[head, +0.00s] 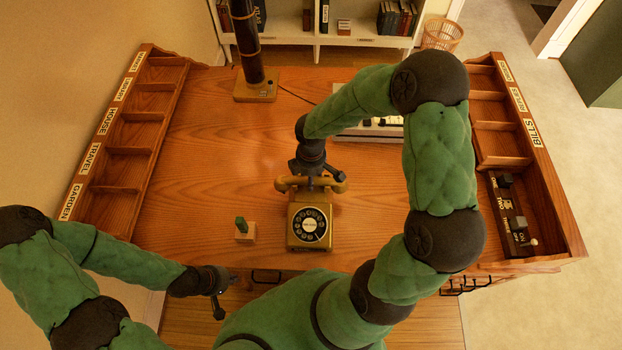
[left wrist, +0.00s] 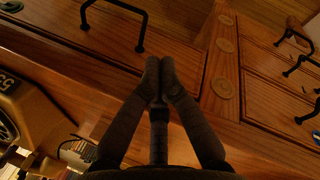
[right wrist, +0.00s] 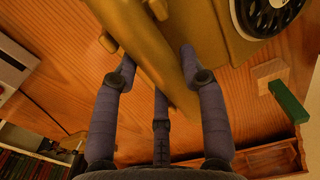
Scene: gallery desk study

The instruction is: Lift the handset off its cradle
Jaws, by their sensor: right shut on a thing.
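The brass-coloured telephone (head: 309,228) with a black rotary dial stands near the front middle of the desk. Its handset (head: 284,184) lies crosswise at the top of the phone. My right gripper (head: 318,176) comes from behind and is shut on the handset. In the right wrist view the handset (right wrist: 150,45) runs between the two fingers. I cannot tell whether it still touches the cradle, which is mostly hidden. My left gripper (head: 218,308) is shut and empty in front of the desk's front edge; its fingertips meet in the left wrist view (left wrist: 160,80).
A small wooden block with a green piece (head: 242,230) stands left of the phone. A dark column on a wooden base (head: 256,86) is at the back. Labelled racks line the left (head: 128,140) and right (head: 520,120) sides.

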